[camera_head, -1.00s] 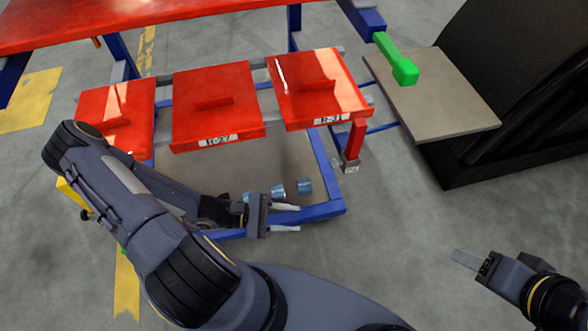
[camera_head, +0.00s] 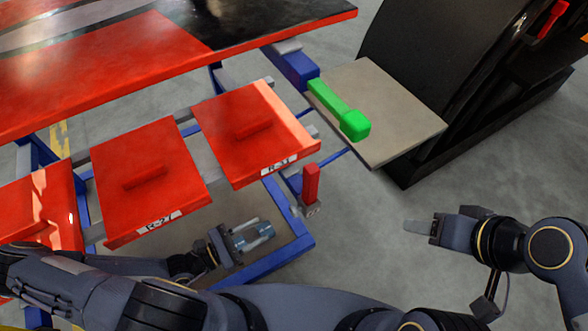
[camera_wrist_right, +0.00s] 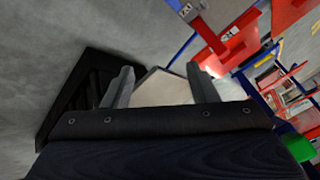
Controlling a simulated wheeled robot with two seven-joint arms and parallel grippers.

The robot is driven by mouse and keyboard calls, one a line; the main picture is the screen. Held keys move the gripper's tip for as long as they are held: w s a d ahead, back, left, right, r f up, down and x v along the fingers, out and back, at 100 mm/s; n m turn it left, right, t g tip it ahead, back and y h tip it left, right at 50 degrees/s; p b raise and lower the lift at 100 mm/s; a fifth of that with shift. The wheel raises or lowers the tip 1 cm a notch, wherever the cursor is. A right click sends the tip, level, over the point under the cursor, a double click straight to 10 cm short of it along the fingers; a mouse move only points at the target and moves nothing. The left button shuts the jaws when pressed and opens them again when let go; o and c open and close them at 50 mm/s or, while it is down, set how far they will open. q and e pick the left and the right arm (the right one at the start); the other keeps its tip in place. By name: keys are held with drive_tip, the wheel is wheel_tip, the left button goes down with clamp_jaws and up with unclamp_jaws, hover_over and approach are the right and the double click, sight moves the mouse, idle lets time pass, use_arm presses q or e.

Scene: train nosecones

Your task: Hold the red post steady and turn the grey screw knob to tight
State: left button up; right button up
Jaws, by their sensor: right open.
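The red post (camera_head: 311,183) stands at the front right corner of the cart frame, beside the right-hand red panel. A small grey piece with a label (camera_head: 308,209) is at its foot; I cannot make out the screw knob for certain. The post also shows in the right wrist view (camera_wrist_right: 207,36).
Red panels (camera_head: 150,178) lie on the blue cart frame (camera_head: 292,256). A green handle (camera_head: 343,110) rests on a beige board (camera_head: 395,125) before a large black body (camera_head: 425,55). A red and black tabletop (camera_head: 170,45) is behind. Grey floor between post and right gripper is free.

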drive_tip(key=w+a+r+n+g, duration=0.1)
drive_tip(key=w+a+n+g, duration=0.15)
drive_tip(key=w+n, duration=0.5)
drive_tip(key=n+g, duration=0.3)
drive_tip(key=n, duration=1)
approach(314, 166)
drive_tip(key=s+d+f, duration=0.1)
drive_tip(key=s+d, duration=0.1)
drive_tip(key=d, duration=0.3)
drive_tip(key=a+f+n, duration=0.1)
drive_tip(key=a, duration=0.1)
drive_tip(key=w+a+f+n+g, duration=0.1)
drive_tip(key=a+f+n, duration=0.1)
drive_tip(key=w+a+f+n+h, duration=0.1)
drive_tip(key=a+n, duration=0.1)
drive_tip(key=shift+w+a+f+g, duration=0.15)
drive_tip(key=shift+a+f+g, duration=0.15)
drive_tip(key=shift+a+g, duration=0.05)
drive_tip(key=shift+a+f+n, duration=0.45)
drive_tip(key=shift+f, duration=0.1)
drive_tip(key=x, duration=0.7)
drive_tip(key=shift+d+f, duration=0.1)
drive_tip(key=shift+c, duration=0.4)
